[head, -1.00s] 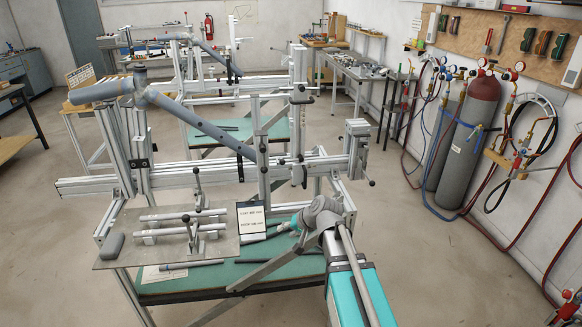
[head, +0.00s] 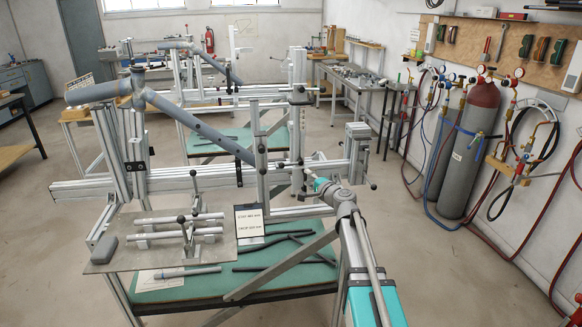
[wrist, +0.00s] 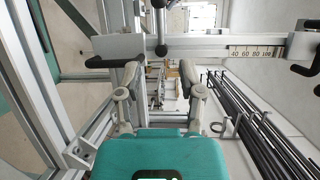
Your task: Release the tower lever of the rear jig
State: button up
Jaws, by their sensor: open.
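My gripper (head: 310,174) is at the right part of the near jig's beam in the head view. In the wrist view its two grey fingers (wrist: 162,75) are spread, with nothing held between them. A dark ball-ended lever (wrist: 161,48) stands by the rail just beyond the fingertips, apart from them. A black handle (wrist: 108,62) lies left of it, close to the left finger. The rear jig (head: 299,85) stands behind the near jig in the head view, with a dark lever (head: 316,89) on its tower. I cannot tell which jig the wrist-view levers belong to.
The near jig (head: 100,187) carries a grey bicycle frame (head: 195,122). A rail with a number scale (wrist: 257,53) crosses the wrist view, with dark bars (wrist: 250,120) at right. Gas cylinders (head: 470,150) stand by the right wall. The floor between is clear.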

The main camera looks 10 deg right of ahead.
aim_at(288, 165)
jog(key=shift+w+a, duration=0.1)
jog(key=shift+w, duration=0.05)
jog(key=b+x, duration=0.1)
jog(key=x, duration=1.2)
jog(key=shift+w+a+f, duration=0.1)
jog(key=shift+w+a, duration=0.05)
jog(key=shift+w, duration=0.05)
grip_shut()
